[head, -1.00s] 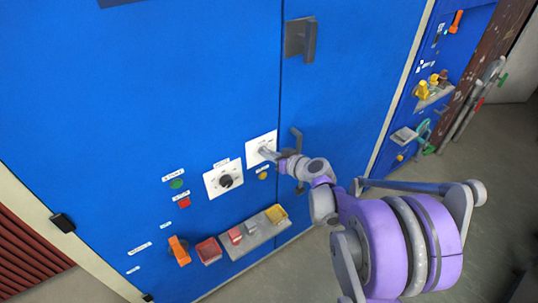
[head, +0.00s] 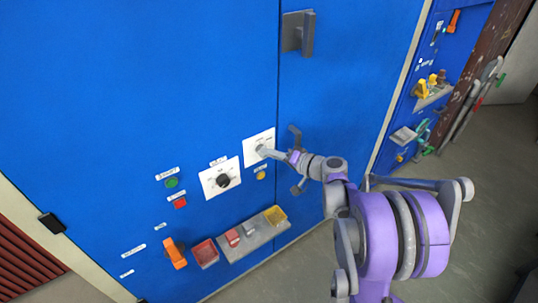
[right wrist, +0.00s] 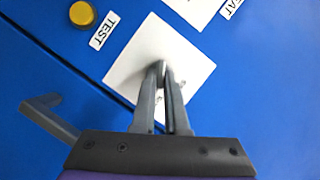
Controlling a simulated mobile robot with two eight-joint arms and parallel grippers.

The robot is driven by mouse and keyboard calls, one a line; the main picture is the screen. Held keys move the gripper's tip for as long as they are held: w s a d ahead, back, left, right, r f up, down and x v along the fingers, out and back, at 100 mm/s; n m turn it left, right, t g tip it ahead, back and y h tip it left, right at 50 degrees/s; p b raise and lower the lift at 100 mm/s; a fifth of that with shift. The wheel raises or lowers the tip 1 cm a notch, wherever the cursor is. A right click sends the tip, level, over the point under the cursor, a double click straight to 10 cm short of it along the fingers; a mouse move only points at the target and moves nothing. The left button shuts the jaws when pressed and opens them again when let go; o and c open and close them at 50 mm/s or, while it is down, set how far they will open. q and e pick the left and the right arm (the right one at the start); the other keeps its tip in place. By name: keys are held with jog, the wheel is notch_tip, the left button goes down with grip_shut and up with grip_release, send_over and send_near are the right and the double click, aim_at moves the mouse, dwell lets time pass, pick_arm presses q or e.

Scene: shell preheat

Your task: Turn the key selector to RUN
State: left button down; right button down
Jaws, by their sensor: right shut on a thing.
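The key selector is on a white square plate (head: 254,143) on the blue cabinet door, right of a second white plate with a black knob. My right gripper (head: 264,151) reaches the middle of the plate from the right and is shut on the key. In the right wrist view the two fingertips (right wrist: 161,68) meet over the plate (right wrist: 190,62), close together on the key. The key is mostly hidden by the fingers, and the markings are too small or covered to read its position. My left gripper is not in view.
The black knob (head: 223,181) sits on the neighbouring plate. A yellow TEST button (right wrist: 82,14) is beside the key plate. A grey door handle (right wrist: 48,116) is close to my gripper. Below are an orange handle (head: 175,253) and a shelf (head: 257,237) with small coloured items.

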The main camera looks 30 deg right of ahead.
jog(key=shift+m, duration=0.3)
dwell(0.4)
jog(key=c, duration=0.9)
grip_release()
jog(key=shift+c, duration=0.2)
jog(key=shift+s, duration=0.1)
jog(key=v, duration=1)
jog(key=shift+s+d+b, duration=0.2)
jog(key=shift+s+b, duration=0.15)
jog(key=shift+b, duration=0.1)
